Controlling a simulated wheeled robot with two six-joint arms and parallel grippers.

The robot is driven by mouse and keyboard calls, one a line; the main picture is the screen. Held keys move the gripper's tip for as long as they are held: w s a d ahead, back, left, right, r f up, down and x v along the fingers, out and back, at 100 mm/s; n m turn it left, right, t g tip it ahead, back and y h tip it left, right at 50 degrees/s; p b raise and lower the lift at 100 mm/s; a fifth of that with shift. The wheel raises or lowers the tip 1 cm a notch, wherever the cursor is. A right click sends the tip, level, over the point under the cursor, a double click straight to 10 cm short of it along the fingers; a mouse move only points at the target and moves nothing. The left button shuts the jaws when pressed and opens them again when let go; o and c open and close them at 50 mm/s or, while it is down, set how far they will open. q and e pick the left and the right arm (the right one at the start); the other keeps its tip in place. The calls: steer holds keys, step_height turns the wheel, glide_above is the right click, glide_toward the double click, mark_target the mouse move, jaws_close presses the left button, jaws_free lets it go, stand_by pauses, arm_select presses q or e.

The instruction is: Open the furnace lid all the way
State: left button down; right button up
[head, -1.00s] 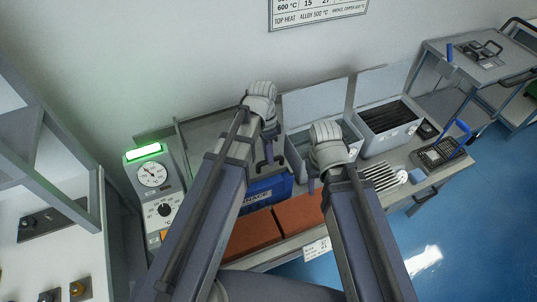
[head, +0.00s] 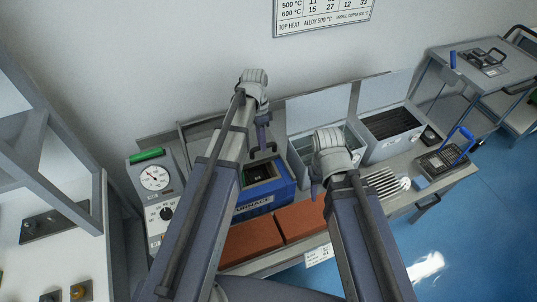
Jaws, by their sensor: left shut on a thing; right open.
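The blue furnace (head: 283,190) stands on the bench behind the orange-brown bricks, partly covered by my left arm. Its top shows a dark opening with a pale-edged rim. My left gripper (head: 264,150) is above the back of the furnace, shut on what looks like the dark lid handle. The lid itself is mostly hidden behind my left arm, so its exact angle cannot be told. My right gripper (head: 315,188) is open and empty, pointing down just right of the furnace, in front of an open grey box.
Orange-brown bricks (head: 252,240) lie along the bench front. Open grey boxes with raised lids, one of them (head: 392,147), stand to the right. A control box with a dial (head: 155,178) stands left. A rack (head: 440,160) with a blue handle lies at the right end.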

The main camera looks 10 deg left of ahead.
arm_select(q)
steer(key=w+a, duration=0.1)
steer(key=w, duration=0.1)
steer(key=w+a, duration=0.3)
steer(key=w, duration=0.1)
steer(key=shift+w+a, duration=0.2)
steer(key=shift+w, duration=0.1)
steer(key=c, duration=0.8)
jaws_free()
steer(key=shift+o, duration=0.2)
steer(key=shift+r, duration=0.15)
step_height(320, 180, up, 7)
steer(key=w+p, duration=0.1)
steer(key=p, duration=0.6)
steer(key=shift+a+r+p, duration=0.2)
steer(key=shift+a+p, duration=0.1)
steer(key=shift+a, duration=0.1)
steer(key=shift+w, duration=0.1)
